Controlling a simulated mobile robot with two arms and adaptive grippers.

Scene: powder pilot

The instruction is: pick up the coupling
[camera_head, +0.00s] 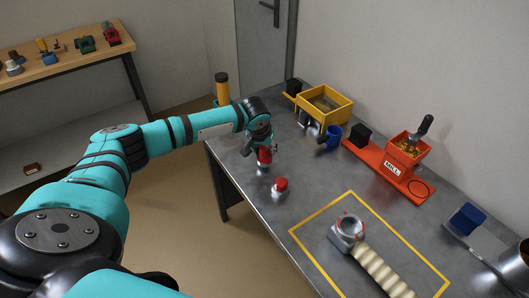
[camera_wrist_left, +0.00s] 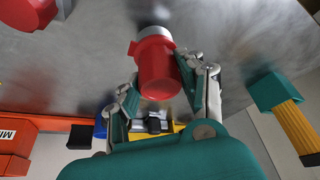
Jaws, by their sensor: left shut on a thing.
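My left gripper (camera_head: 262,149) is over the left part of the grey metal table. It is shut on a red coupling (camera_head: 264,157) with a silver metal end that points down. In the left wrist view the coupling (camera_wrist_left: 158,70) sits between the two fingers (camera_wrist_left: 162,88), its red body toward the palm. I cannot tell whether its lower end touches the table. A second, similar red-topped piece with a silver base (camera_head: 280,186) stands apart on the table, nearer the front edge. My right gripper is not in view.
An orange mill stand (camera_head: 390,172), a blue cup (camera_head: 331,136) and a yellow tray (camera_head: 323,104) stand along the wall side. A ringed fitting with a ribbed hose (camera_head: 371,266) lies inside a yellow outline. A wooden shelf (camera_head: 67,62) stands at the left.

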